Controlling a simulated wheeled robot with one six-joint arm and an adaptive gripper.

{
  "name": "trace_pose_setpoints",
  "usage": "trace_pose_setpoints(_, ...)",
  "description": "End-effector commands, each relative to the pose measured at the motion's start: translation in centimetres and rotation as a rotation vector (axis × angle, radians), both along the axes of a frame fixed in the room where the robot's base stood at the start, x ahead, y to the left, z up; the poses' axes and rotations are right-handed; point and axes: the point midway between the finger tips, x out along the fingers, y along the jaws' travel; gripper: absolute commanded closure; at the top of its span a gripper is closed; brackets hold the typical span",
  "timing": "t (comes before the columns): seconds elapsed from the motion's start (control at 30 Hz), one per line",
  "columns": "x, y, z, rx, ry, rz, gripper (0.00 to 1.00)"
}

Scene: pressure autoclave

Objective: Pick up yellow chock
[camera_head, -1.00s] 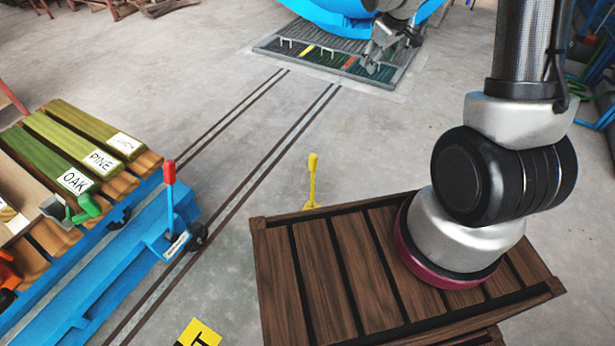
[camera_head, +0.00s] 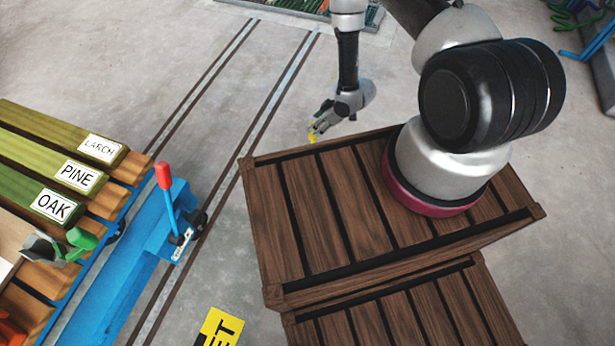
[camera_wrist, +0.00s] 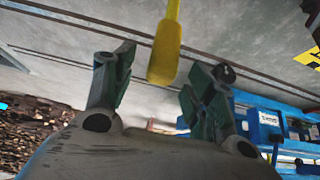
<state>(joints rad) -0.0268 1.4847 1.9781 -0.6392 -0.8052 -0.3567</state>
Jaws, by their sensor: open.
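The yellow chock (camera_head: 312,137) is by the floor just beyond the far edge of the wooden crate, mostly hidden behind my gripper in the head view. In the wrist view, its upright yellow handle (camera_wrist: 165,48) shows between and beyond my two fingers, and its base is out of the picture. My gripper (camera_head: 322,118) reaches down beside the chock, above the floor. In the wrist view my gripper (camera_wrist: 160,68) has its fingers spread apart, with a gap on each side of the handle. I cannot tell whether any finger touches it.
A slatted wooden crate (camera_head: 330,205) stands in front of the chock, close to my gripper. A blue cart (camera_head: 150,250) with a red-tipped lever and labelled planks is at left. Floor rails (camera_head: 262,110) run left of the chock. A yellow sign (camera_head: 222,328) lies near the front.

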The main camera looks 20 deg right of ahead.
Motion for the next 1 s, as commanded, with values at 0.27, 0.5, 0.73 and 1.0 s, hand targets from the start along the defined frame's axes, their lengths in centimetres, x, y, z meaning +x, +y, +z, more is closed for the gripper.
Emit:
trace_pose_setpoints(0.27,0.9,1.5,-3.0,0.000,0.001,0.001,0.45)
trace_pose_setpoints(0.5,1.9,3.0,-5.9,-0.001,0.002,-0.001,0.45)
trace_pose_setpoints(0.73,2.1,3.2,-6.3,-0.001,0.002,-0.003,0.45)
trace_pose_setpoints(1.0,2.1,3.2,-6.2,-0.001,0.002,-0.002,0.85)
